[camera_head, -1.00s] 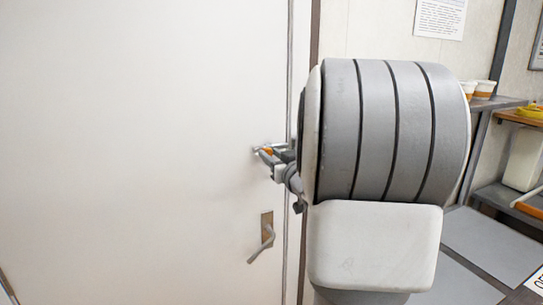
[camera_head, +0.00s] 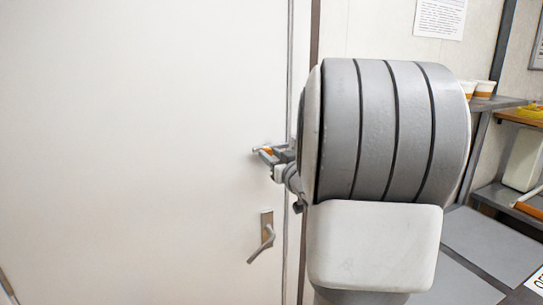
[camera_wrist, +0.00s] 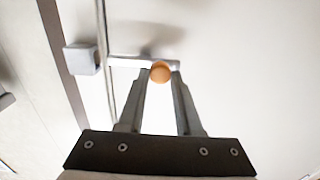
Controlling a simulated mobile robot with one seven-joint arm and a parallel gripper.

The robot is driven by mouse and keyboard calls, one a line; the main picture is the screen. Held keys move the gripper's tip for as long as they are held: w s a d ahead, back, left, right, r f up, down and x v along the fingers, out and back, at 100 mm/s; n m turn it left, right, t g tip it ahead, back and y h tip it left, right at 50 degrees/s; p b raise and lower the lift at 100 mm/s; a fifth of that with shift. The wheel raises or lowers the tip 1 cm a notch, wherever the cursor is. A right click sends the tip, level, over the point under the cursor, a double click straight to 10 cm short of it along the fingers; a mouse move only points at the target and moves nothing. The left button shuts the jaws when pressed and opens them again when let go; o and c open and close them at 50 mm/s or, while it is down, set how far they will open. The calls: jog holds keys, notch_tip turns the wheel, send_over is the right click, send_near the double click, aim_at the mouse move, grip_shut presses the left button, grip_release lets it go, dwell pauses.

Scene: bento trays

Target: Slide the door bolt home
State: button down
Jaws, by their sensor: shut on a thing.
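The door bolt (camera_wrist: 128,62) is a silver bar lying across the white door (camera_head: 140,130) near its edge. It has a round orange knob (camera_wrist: 160,72), which shows small in the head view (camera_head: 267,151). My gripper (camera_wrist: 161,76) is shut on the knob, with one finger on each side of it. A pale square block (camera_wrist: 81,59) is on the frame side, beyond the door edge. In the wrist view, the bar's left end is by the door edge, with a small gap between it and the block. My arm hides the frame side in the head view.
A door handle (camera_head: 266,243) sits below the bolt on the same door. To the right, shelves (camera_head: 500,103) hold paper cups (camera_head: 484,89) and other items. A printed notice (camera_head: 440,18) is on the wall. The door face to the left is clear.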

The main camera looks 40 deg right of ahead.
aim_at(277, 147)
jog(key=d, duration=0.2)
jog(key=s+d, duration=0.1)
jog(key=d, duration=0.1)
jog(key=shift+p, duration=0.4)
jog(key=shift+a, duration=0.1)
jog(key=c, duration=0.6)
grip_release()
jog(key=b+v, duration=0.1)
jog(key=v, duration=1.6)
jog(key=shift+s, duration=0.15)
